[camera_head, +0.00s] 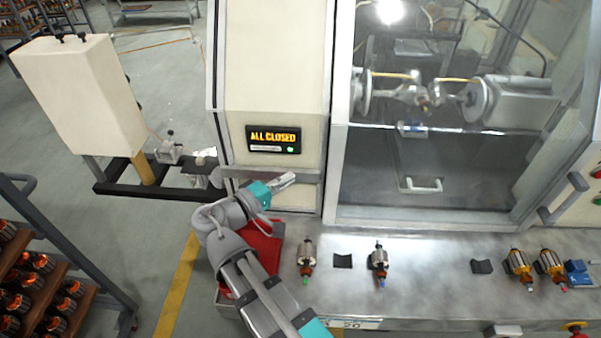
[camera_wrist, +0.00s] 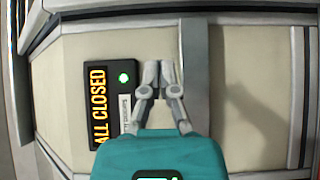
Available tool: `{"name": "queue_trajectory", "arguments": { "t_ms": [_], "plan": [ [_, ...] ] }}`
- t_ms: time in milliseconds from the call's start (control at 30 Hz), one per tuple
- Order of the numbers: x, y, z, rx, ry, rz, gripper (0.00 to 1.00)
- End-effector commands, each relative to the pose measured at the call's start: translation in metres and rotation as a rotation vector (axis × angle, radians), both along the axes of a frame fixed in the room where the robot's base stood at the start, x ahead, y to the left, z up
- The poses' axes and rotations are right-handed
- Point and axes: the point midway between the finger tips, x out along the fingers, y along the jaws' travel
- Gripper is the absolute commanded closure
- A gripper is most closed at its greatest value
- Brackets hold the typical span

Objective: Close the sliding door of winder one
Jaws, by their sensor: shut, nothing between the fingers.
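The winder's cabinet has a large clear door panel (camera_head: 470,185) in a grey frame, which appears to stand across the opening. Through it I see the winding spindles and a pale handle (camera_head: 423,185); I cannot tell which side of the glass the handle is on. A display (camera_head: 273,139) on the cream panel left of the door reads "ALL CLOSED" with a green light; it also shows in the wrist view (camera_wrist: 112,103). My gripper (camera_head: 290,179) is shut and empty, just below the display, near a grey horizontal strip (camera_head: 232,174). In the wrist view, the fingertips (camera_wrist: 159,66) are together.
Armatures (camera_head: 306,258) and dark pads (camera_head: 342,261) lie on the grey bench in front. A red bin (camera_head: 262,250) is beneath my arm. A rack of armatures (camera_head: 35,270) stands lower left, and a cream box on a stand (camera_head: 80,95) upper left. Push buttons (camera_head: 597,174) are far right.

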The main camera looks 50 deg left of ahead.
Motion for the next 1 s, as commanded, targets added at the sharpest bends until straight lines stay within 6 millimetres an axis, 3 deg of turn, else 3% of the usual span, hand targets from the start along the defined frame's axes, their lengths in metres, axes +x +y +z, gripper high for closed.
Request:
{"name": "queue_trajectory", "arguments": {
  "t_ms": [433, 1000],
  "plan": [
    [-0.049, 0.0, 0.0, 0.0, 0.0, -0.001, 1.0],
    [-0.057, -0.001, 0.0, 0.0, 0.0, -0.005, 1.0]
  ]
}}
